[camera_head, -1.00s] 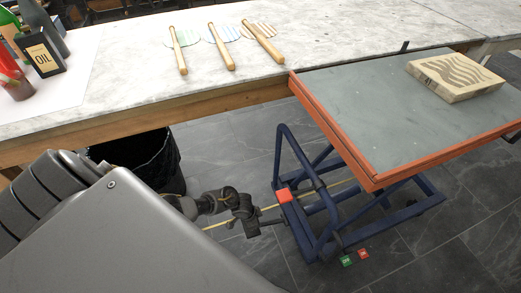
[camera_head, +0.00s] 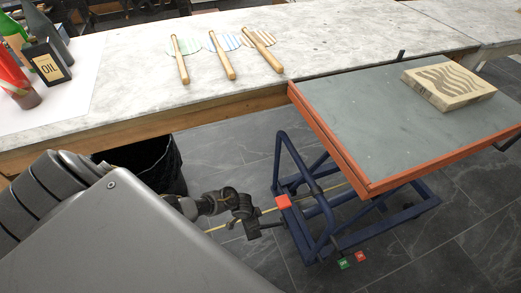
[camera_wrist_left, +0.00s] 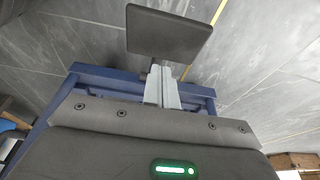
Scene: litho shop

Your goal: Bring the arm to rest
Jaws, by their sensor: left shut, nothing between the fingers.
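My left arm comes in from the left in the head view and hangs low, below the bench edge. Its small dark left gripper (camera_head: 273,224) is beside the blue trolley frame (camera_head: 322,232), close to a red block on it; I cannot tell whether they touch. My right gripper is in neither view.
The trolley's grey top (camera_head: 370,115) carries a carved wood block (camera_head: 449,84). The marble bench (camera_head: 340,35) holds several wooden-handled tools (camera_head: 222,55), an oil can (camera_head: 48,62) and bottles. A black bin (camera_head: 150,165) stands below the bench. Floor is open at lower right.

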